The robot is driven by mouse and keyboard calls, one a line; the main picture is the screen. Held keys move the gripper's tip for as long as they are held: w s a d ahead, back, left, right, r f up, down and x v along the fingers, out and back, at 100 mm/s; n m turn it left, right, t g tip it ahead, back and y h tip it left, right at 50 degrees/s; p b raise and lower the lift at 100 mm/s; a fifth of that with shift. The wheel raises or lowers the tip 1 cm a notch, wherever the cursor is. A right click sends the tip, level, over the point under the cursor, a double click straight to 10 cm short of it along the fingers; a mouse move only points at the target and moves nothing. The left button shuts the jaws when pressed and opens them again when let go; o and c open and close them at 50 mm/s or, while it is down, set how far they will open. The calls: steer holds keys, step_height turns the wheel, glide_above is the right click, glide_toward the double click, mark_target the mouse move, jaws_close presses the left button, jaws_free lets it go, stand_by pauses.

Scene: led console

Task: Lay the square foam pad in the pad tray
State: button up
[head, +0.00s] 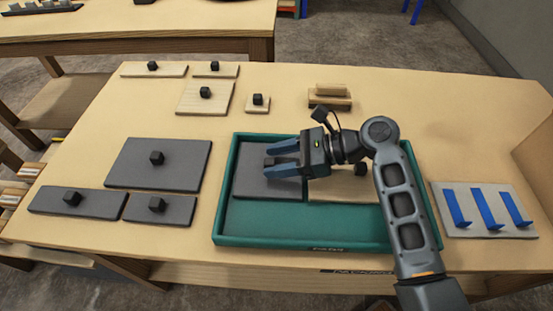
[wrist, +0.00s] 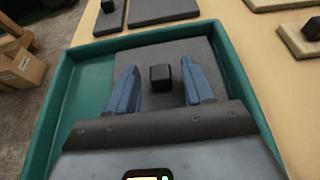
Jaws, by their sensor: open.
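The green pad tray (head: 300,222) stands at the middle front of the table. A square grey pad (head: 250,187) with a black knob lies in its back left part and looks flat; it also shows in the wrist view (wrist: 190,48). My gripper (head: 284,157) is over this pad, its blue fingers open. In the wrist view the black knob (wrist: 160,77) sits between the two fingers, with a gap visible on each side. My gripper and arm hide part of the pad and the tray's back wall in the head view.
A light wooden board (head: 340,188) with a knob lies right of the pad in the tray. Grey pads (head: 185,150) lie left of the tray. Wooden boards (head: 190,100) and stacked blocks (head: 330,101) lie behind. A pale plate with blue prongs (head: 478,226) is at right. The tray's front strip is bare.

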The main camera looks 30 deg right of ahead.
steer(key=v, duration=1.1)
steer(key=shift+s+d, duration=0.2)
steer(key=shift+d, duration=0.05)
